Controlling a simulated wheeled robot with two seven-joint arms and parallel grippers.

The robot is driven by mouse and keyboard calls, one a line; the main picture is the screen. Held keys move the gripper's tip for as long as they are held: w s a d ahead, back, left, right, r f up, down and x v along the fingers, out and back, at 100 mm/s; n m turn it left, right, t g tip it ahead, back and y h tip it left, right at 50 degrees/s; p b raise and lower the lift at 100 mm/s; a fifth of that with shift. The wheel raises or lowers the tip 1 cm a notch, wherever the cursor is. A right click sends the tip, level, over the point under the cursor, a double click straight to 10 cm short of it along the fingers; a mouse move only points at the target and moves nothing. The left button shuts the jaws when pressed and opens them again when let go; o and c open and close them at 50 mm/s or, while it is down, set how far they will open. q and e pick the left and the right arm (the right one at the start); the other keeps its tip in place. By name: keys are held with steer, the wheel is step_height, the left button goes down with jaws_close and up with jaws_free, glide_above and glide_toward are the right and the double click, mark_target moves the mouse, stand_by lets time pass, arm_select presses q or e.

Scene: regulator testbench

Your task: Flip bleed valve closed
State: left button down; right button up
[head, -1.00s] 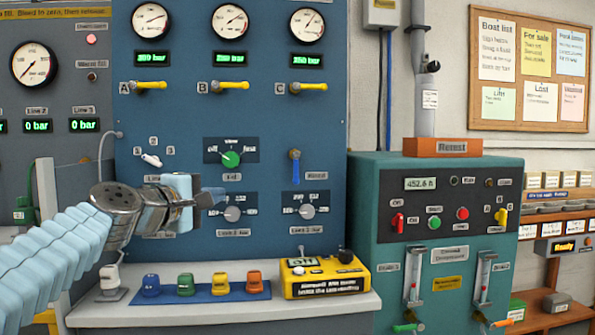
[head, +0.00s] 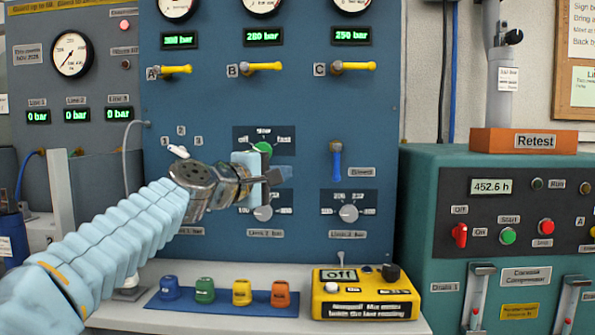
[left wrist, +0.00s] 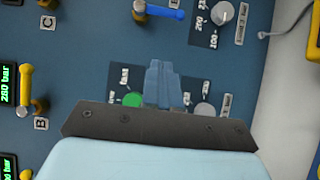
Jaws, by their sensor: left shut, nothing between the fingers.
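The bleed valve (head: 336,163) is a blue lever on the blue panel, labelled with a small plate to its right. Its handle hangs straight down. In the left wrist view the blue handle (left wrist: 164,11) shows at the top edge. My left gripper (head: 282,174) is shut and empty, left of the lever and apart from it. Its closed fingers also show in the left wrist view (left wrist: 163,84), between the green knob (left wrist: 132,100) and a grey knob (left wrist: 204,110). My right gripper is not in view.
Yellow levers A (head: 175,70), B (head: 264,67) and C (head: 356,66) stick out above. A grey limit knob (head: 348,213) sits below the bleed valve. The shelf holds coloured blocks on a blue mat (head: 222,309) and a yellow box (head: 366,292). A teal compressor cabinet (head: 430,240) stands right.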

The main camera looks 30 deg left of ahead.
arm_select(q)
steer(key=p, duration=0.3)
glide_toward(337, 164)
steer(key=w+a, duration=0.4)
steer(key=a, duration=0.1)
steer(key=w+d, duration=0.1)
steer(key=w+d+p, duration=0.1)
steer(key=d, duration=0.1)
steer(key=shift+w+d+f, duration=0.2)
steer(key=shift+w+f, duration=0.15)
